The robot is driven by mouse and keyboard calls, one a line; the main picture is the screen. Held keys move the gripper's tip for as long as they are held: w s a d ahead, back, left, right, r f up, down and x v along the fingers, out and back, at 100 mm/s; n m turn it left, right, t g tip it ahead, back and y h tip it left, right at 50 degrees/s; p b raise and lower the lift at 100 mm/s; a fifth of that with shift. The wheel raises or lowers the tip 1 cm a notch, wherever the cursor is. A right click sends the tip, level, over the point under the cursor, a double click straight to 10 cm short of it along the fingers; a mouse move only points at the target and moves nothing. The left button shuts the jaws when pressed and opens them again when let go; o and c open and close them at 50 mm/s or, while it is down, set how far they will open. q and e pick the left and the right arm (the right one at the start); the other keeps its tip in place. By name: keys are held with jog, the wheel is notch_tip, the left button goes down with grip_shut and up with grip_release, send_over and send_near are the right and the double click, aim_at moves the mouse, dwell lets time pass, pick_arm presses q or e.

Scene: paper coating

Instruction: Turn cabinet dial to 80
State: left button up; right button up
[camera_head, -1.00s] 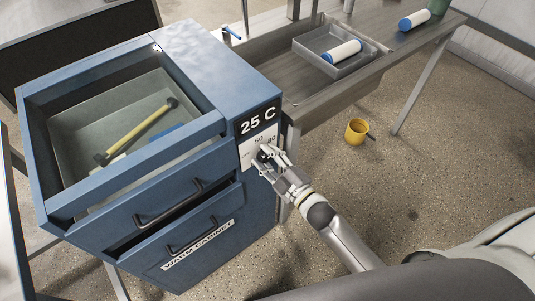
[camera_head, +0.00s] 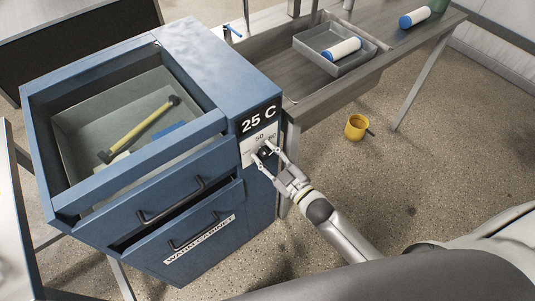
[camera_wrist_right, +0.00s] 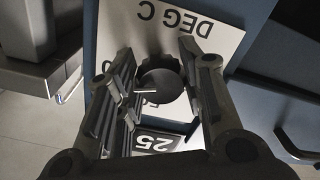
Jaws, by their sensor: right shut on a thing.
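The blue warm cabinet (camera_head: 222,90) stands at the left and shows "25 C" on a black display (camera_head: 258,120). The dark round dial (camera_wrist_right: 160,84) sits on this plate, seen upside down in the right wrist view. My right gripper (camera_head: 266,155) is at the plate, its fingers (camera_wrist_right: 160,90) on either side of the dial and shut on it. A short pale pointer shows at the dial's edge in the wrist view. My left gripper is not in view.
A second drawer (camera_head: 185,240) sits below. A table (camera_head: 300,88) behind carries a grey tray (camera_head: 357,62) with a white-and-blue bottle (camera_head: 343,49). A yellow mug (camera_head: 356,127) is on the floor.

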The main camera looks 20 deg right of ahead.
jog(key=shift+c, duration=0.2)
jog(key=o, duration=1)
jog(key=shift+o, duration=0.2)
jog(key=v, duration=1.2)
